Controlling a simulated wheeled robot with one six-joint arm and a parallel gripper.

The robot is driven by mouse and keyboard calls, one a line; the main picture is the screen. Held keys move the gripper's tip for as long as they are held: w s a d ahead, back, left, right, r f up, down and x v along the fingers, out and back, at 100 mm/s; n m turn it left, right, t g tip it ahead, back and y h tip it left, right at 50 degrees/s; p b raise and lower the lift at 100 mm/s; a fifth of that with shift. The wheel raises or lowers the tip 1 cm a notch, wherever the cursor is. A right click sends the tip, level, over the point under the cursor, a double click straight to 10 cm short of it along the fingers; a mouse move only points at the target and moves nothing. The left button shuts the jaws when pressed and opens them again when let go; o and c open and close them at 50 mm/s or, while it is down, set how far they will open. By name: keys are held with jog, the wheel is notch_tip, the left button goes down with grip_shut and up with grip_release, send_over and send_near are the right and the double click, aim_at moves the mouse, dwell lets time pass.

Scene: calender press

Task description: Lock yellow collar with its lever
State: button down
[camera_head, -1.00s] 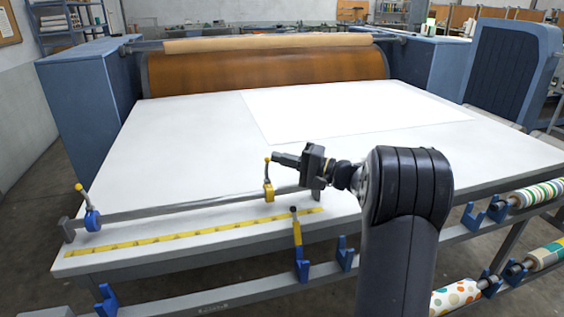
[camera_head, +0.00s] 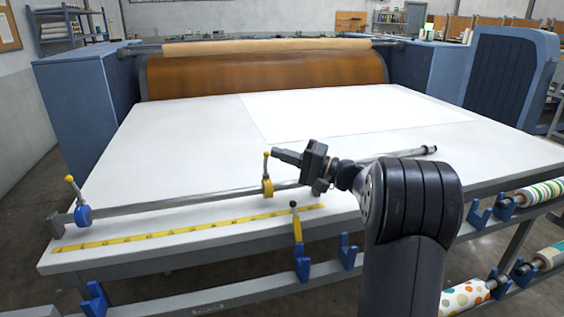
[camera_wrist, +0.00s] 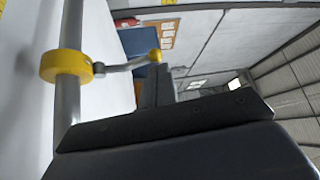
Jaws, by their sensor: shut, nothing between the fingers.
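The yellow collar (camera_head: 267,187) sits around a grey horizontal rail above the near part of the white table. Its lever stands up from the collar and ends in a yellow knob (camera_head: 266,154). In the wrist view the collar (camera_wrist: 68,66) is around the rail at left, and the thin grey lever (camera_wrist: 122,65) points right to its knob (camera_wrist: 154,56). My gripper (camera_head: 276,153) is shut and empty, its tip just right of the knob. In the wrist view the fingers (camera_wrist: 153,87) end close to the knob; I cannot tell whether they touch.
A blue collar (camera_head: 84,214) with its own yellow-knobbed lever is on the rail's left end. A yellow ruler strip (camera_head: 180,232) lies along the front of the table (camera_head: 190,130). A black-knobbed yellow lever (camera_head: 297,228) rises at the front edge. Blue hooks (camera_head: 347,252) line the frame below.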

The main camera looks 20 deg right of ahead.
jog(key=s+f+n+y+b, duration=0.1)
jog(key=n+b, duration=0.1)
jog(key=b, duration=0.4)
jog(key=s+f+n+y+b, duration=0.1)
jog(key=n+b, duration=0.1)
jog(key=b, duration=0.4)
jog(key=s+f+n+y+b, duration=0.2)
jog(key=b, duration=0.4)
jog(key=shift+g, duration=0.3)
jog(key=shift+s+f+b, duration=0.15)
jog(key=shift+b, duration=0.3)
